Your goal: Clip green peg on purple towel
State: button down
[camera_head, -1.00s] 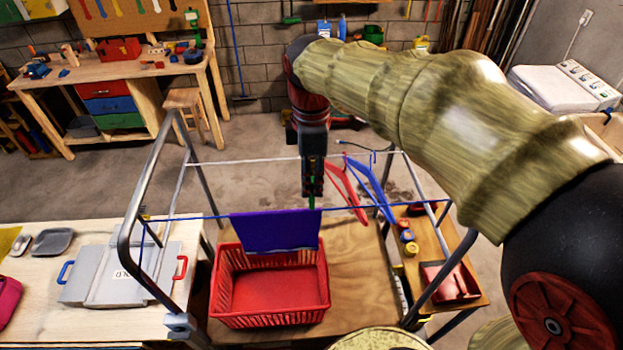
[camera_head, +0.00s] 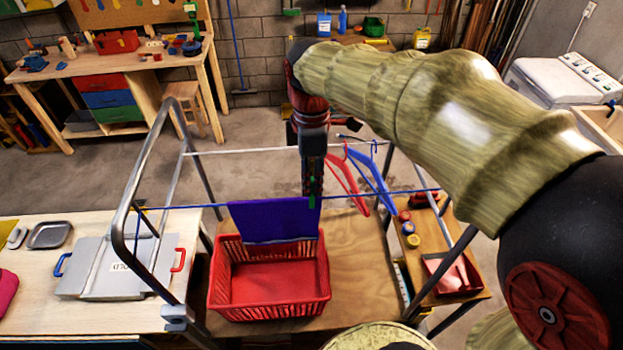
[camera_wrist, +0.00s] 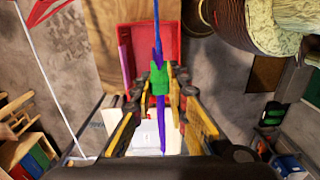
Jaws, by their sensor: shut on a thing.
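The purple towel (camera_head: 268,222) hangs over the blue line (camera_head: 365,196) in the head view, above the red basket. My gripper (camera_head: 312,198) points down at the towel's right end. In the wrist view my gripper (camera_wrist: 160,85) is shut on the green peg (camera_wrist: 159,78), which sits between the fingertips over the blue line. The towel (camera_wrist: 162,140) shows edge-on as a narrow purple strip beside the peg. The peg (camera_head: 313,202) is a small green spot at the towel's top right corner in the head view. I cannot tell whether its jaws grip the cloth.
The red basket (camera_head: 270,283) stands on the wooden table under the towel. A red hanger (camera_head: 349,183) and a blue hanger (camera_head: 375,182) hang to the right of my gripper. The metal rack frame (camera_head: 128,205) rises at left. A folding board (camera_head: 120,268) lies on the left table.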

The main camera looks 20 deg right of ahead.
jog(key=shift+f, duration=0.65)
jog(key=c, duration=1.7)
grip_release()
jog(key=shift+r, duration=0.15)
jog(key=shift+o, duration=0.2)
notch_tip(320, 180, up, 12)
jog(key=s+f+m+t, duration=0.6)
jog(key=s+f+m, duration=0.4)
jog(key=s+m, duration=0.4)
notch_tip(320, 180, down, 26)
jog(key=b, duration=2.6)
jog(key=shift+w+a, duration=0.2)
jog(key=shift+a, duration=0.15)
jog(key=shift+r, duration=0.1)
